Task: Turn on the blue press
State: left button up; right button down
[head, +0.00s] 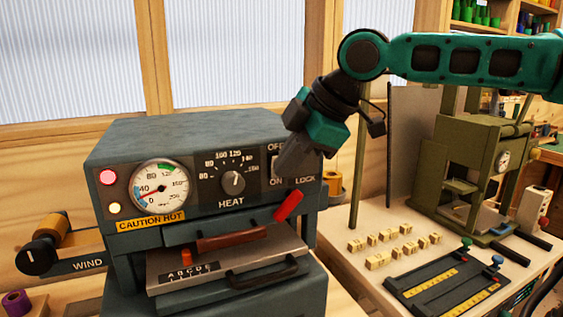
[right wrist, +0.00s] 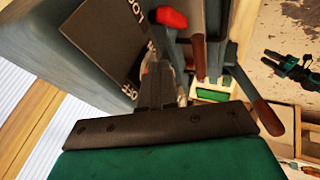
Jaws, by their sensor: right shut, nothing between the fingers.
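The blue press (head: 180,137) stands at the left in the head view. Its front panel has a gauge (head: 159,188), a HEAT knob (head: 233,182) and OFF and ON labels at the panel's right end. My right gripper (head: 288,172) is shut and empty, its tips at the panel between OFF and ON. It hides most of the switch there, so its position and any contact cannot be told. In the right wrist view the closed fingers (right wrist: 156,92) point at the dark panel (right wrist: 103,42).
A red lock lever (head: 288,206) juts out just below my gripper. A plate with a dark handle (head: 265,274) sticks out at the press's front. An olive press (head: 470,150), small lettered blocks (head: 378,261) and a dark rack (head: 440,285) stand on the bench at the right.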

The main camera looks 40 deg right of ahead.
pick_arm(q)
jog(key=shift+d, duration=0.25)
pick_arm(e)
jog(key=shift+d+r, duration=0.2)
jog(key=shift+r, duration=0.55)
